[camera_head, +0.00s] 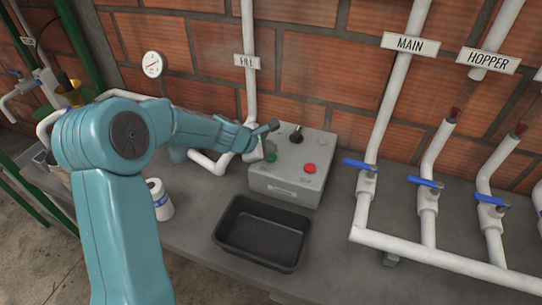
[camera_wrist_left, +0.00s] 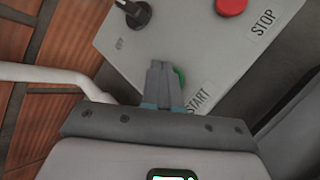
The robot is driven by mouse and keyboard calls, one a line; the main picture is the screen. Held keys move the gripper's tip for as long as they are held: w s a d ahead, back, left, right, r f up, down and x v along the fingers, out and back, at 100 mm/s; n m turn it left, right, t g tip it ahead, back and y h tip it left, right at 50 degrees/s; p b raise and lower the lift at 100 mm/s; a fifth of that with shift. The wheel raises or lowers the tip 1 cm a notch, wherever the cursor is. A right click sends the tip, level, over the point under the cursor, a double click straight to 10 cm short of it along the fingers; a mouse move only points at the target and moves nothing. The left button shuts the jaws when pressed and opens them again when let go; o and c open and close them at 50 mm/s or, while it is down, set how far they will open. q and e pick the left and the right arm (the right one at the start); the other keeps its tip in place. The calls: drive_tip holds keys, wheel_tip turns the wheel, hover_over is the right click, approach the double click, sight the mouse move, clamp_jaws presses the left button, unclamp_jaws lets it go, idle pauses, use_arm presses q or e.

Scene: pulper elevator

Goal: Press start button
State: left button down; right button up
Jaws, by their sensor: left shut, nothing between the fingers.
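The grey control box (camera_head: 295,165) stands on the counter against the brick wall. Its green start button (camera_head: 271,157) is at the left of its top face, and the red stop button (camera_head: 309,168) is to the right. In the left wrist view the green button (camera_wrist_left: 179,77) is partly hidden behind my left gripper (camera_wrist_left: 163,68), beside the START label (camera_wrist_left: 198,98). My left gripper is shut and empty, with its fingertips over or close by the button. I cannot tell whether they touch it. My right gripper is not in view.
A black knob (camera_head: 296,134) rises from the box's back. A black tray (camera_head: 262,232) sits in front of it, and a white bottle (camera_head: 159,199) stands left of the tray. White pipes with blue valve handles (camera_head: 425,183) are at right. A white pipe (camera_head: 248,80) runs behind my left gripper.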

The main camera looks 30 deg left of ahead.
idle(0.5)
use_arm(q)
drive_tip(key=shift+f+b, duration=0.45)
drive_tip(key=shift+f+b, duration=0.5)
drive_tip(key=shift+b, duration=0.05)
idle(0.5)
drive_tip(key=shift+r, duration=0.1)
drive_tip(key=shift+r+p, duration=0.8)
drive_tip(key=shift+p, duration=0.1)
wheel_tip(320, 180, up, 5)
drive_tip(key=p, duration=0.5)
drive_tip(key=shift+r, duration=0.1)
idle(0.6)
